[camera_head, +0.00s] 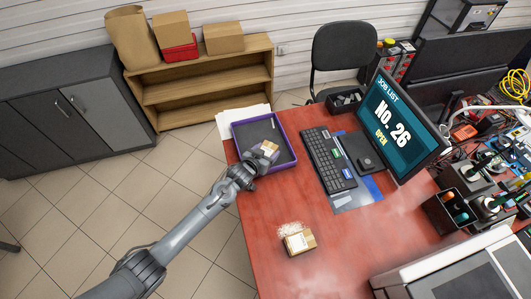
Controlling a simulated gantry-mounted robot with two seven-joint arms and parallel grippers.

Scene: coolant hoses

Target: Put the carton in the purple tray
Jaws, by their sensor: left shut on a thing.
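The purple tray (290,142) lies at the far left corner of the red desk, with a dark inside. My left gripper (262,155) is over the tray's near part, shut on a small brown carton (269,147). The fingers hide part of this carton, and I cannot tell whether it touches the tray floor. Another small brown carton (300,243) with a pale label sits on the desk nearer to me, beside a clear, crumpled-looking patch. My right gripper is not in view.
A keyboard (329,160), a dark pad and a monitor (393,122) stand right of the tray. White paper (232,118) lies under its far left side. The desk's left edge (244,232) runs beneath my arm. The desk's near middle is mostly clear.

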